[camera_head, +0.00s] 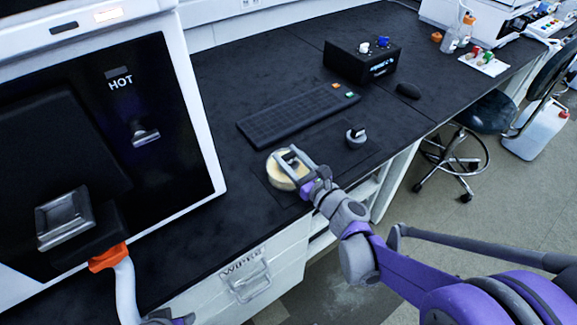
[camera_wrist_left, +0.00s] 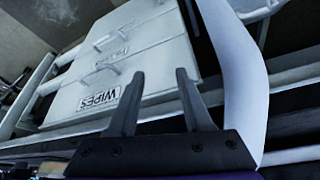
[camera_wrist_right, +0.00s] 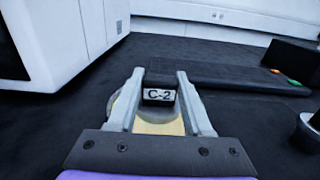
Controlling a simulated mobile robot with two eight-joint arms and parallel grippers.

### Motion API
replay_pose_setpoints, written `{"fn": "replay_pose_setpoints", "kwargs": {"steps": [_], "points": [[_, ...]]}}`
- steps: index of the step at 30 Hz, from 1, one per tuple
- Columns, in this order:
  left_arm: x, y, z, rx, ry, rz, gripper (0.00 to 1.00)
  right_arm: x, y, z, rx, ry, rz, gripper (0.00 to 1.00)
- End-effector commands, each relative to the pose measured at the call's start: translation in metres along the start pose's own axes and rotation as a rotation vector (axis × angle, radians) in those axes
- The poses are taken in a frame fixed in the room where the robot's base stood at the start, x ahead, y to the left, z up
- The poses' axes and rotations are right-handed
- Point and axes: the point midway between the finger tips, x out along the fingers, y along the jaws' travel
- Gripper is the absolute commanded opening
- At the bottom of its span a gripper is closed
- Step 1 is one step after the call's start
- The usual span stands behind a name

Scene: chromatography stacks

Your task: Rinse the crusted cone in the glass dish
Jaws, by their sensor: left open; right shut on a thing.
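The glass dish (camera_head: 275,178) holds pale yellow liquid and sits on the dark counter; it also shows in the right wrist view (camera_wrist_right: 158,126). My right gripper (camera_head: 287,157) is over the dish. In the right wrist view its fingers (camera_wrist_right: 160,85) are shut on a dark piece labelled C-2 (camera_wrist_right: 158,95), which I take for the cone. Its shape and any crust are hidden, and I cannot tell how deep it sits in the dish. My left gripper (camera_wrist_left: 157,98) is open and empty, near the drawer marked WIPES (camera_wrist_left: 100,97).
A small dark-and-white piece (camera_head: 356,138) stands right of the dish. A black keyboard (camera_head: 297,114) and black box (camera_head: 362,62) lie behind. A white cabinet marked HOT (camera_head: 205,130) stands left, with a white hose (camera_head: 127,290) at its orange collar (camera_head: 108,257). Some counter is bare between.

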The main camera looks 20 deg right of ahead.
Motion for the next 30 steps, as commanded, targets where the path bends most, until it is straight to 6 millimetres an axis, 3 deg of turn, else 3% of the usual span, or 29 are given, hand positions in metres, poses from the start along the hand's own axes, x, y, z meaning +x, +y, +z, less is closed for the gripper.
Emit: {"fn": "replay_pose_setpoints", "kwargs": {"steps": [16, 30], "points": [[-0.002, 0.000, -0.001, 0.000, 0.001, 0.000, 0.50, 0.000, 0.000, 0.002, 0.000, 0.000, 0.000, 0.00], [-0.029, 0.000, -0.009, 0.000, 0.010, 0.000, 0.50, 0.000, 0.000, 0.034, 0.000, -0.001, 0.000, 0.00]]}}
